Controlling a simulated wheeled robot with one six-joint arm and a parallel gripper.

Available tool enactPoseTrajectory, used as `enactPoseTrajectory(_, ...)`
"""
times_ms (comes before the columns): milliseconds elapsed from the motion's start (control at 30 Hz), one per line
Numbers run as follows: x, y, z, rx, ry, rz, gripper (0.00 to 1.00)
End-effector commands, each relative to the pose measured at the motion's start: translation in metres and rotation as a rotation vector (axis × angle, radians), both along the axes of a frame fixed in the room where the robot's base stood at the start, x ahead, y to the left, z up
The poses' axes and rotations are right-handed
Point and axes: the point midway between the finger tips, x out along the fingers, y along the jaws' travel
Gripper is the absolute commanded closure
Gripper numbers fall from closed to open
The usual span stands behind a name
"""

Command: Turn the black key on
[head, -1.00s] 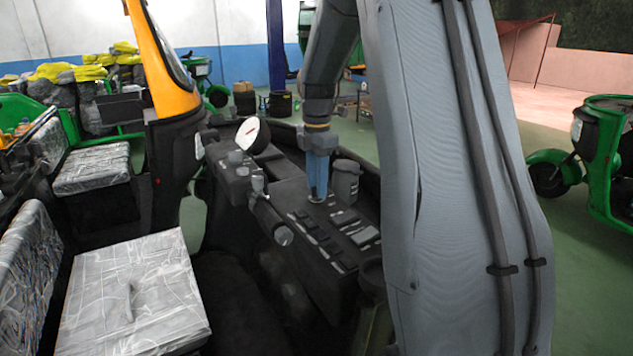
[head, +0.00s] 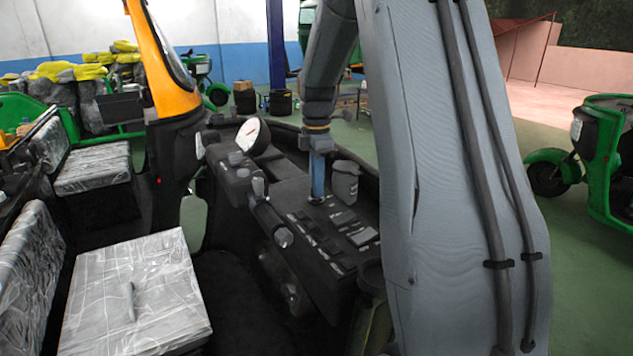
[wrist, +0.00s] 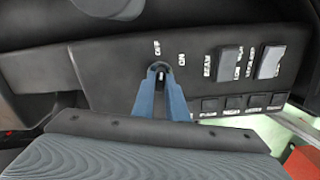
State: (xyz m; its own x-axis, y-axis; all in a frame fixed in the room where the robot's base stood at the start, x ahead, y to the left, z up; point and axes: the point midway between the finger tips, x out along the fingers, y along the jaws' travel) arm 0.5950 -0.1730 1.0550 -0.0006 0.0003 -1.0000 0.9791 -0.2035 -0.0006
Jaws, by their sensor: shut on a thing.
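The black key sits in a switch on the black dashboard panel (head: 290,190). In the wrist view the key (wrist: 160,68) shows as a small dark piece with a pale glint between the fingertips, below the white OFF label (wrist: 157,47). The white ON label (wrist: 180,60) is to its right. My gripper (wrist: 160,76) points at the panel, its two blue fingers meeting at the key and shut on it. In the head view my gripper (head: 317,198) reaches down to the panel, and the key is hidden there.
Rocker switches (wrist: 230,64) and a row of smaller buttons (wrist: 232,103) lie right of the key. In the head view a dark cup-like holder (head: 344,182) stands close right of the fingers.

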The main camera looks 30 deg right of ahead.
Motion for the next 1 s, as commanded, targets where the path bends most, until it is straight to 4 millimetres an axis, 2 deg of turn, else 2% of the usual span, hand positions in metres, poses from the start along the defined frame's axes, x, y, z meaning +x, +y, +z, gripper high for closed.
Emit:
enactPoseTrajectory(600, 0.0, -0.0001, 0.0014, -0.001, -0.001, -0.56, 1.0)
enactPoseTrajectory(1000, 0.0003, -0.0002, 0.0009, -0.001, -0.001, -0.776, 1.0)
